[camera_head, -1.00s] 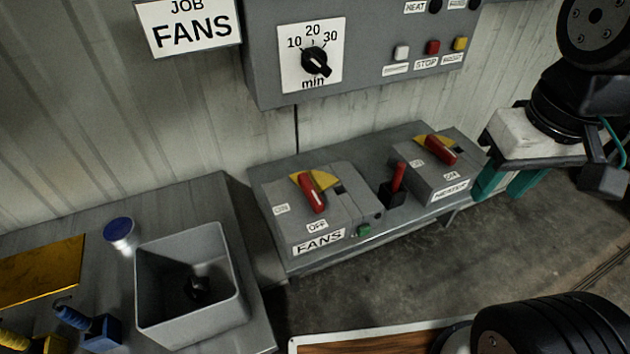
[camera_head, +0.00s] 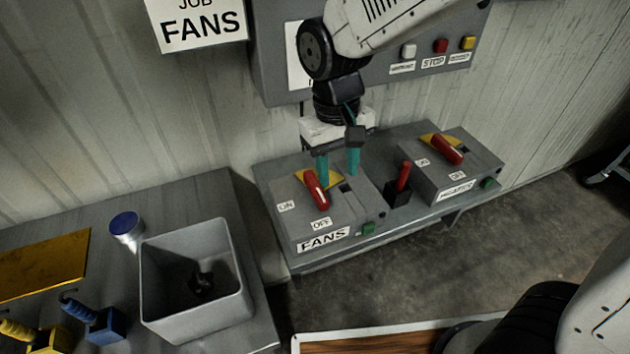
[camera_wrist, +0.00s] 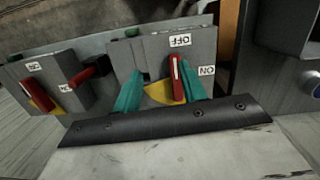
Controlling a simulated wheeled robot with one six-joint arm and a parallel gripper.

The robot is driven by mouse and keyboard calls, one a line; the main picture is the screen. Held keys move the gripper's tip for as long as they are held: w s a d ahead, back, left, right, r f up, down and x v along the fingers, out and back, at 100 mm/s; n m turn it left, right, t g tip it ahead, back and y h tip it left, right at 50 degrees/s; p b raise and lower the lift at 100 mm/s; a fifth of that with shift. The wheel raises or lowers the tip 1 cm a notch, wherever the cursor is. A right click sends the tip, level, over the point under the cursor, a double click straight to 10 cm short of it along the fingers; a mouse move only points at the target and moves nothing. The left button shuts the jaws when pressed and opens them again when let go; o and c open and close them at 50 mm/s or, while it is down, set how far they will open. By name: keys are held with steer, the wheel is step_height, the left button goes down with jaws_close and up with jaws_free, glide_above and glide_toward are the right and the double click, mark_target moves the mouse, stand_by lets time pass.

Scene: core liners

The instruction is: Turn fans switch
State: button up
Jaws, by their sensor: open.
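The fans switch box (camera_head: 345,218) is grey, with ON and OFF labels and a FANS plate on its front. Its red handle (camera_head: 316,190) on a yellow plate points toward the OFF label. My gripper (camera_head: 338,172) is open, with teal fingers pointing down over the back of this box. In the wrist view my gripper (camera_wrist: 163,95) has one finger on each side of the yellow plate and red handle (camera_wrist: 177,78). I cannot tell whether a finger touches the handle.
A heater switch box (camera_head: 458,170) with its own red handle stands to the right. A small red lever (camera_head: 403,178) stands between the boxes. A grey control panel (camera_head: 425,45) is on the wall behind. A grey open bin (camera_head: 235,262) and blue-capped item (camera_head: 125,226) are at left.

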mark_target(315, 185)
steer(key=shift+t+y, duration=0.3)
steer(key=shift+t, duration=0.1)
steer(key=w+a, duration=0.3)
steer(key=shift+w+a+f, duration=0.2)
steer(key=shift+w+f, duration=0.1)
steer(key=shift+f, duration=0.1)
steer(key=shift+w+a+m, duration=0.1)
steer(key=shift+w+m, duration=0.15)
steer(key=shift+m, duration=0.15)
step_height(315, 185, down, 8)
steer(key=shift+r, duration=0.25)
jaws_close()
